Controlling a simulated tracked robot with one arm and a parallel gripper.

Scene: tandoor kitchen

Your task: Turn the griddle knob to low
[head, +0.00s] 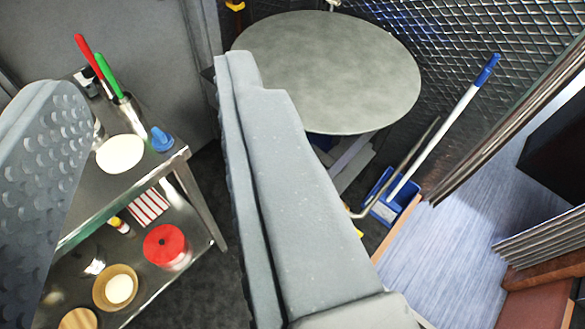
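My gripper (148,78) shows as two large grey fingers, the left one with a dimpled pad and the right one seen mostly from its side. They stand wide apart with nothing between them but a view of the floor and a steel shelf. A large round grey-green flat top (335,75) lies beyond the right finger, which hides part of its left edge. I cannot tell whether it is the griddle. No griddle knob can be made out in this view.
A steel shelf unit (178,160) at left holds red- and green-handled tools, a white disc, a blue item and, below, a red tin (167,246) and bowls. A blue-tipped pole (445,125) and blue dustpan (385,205) stand by a diamond-patterned wall. Dark floor shows between.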

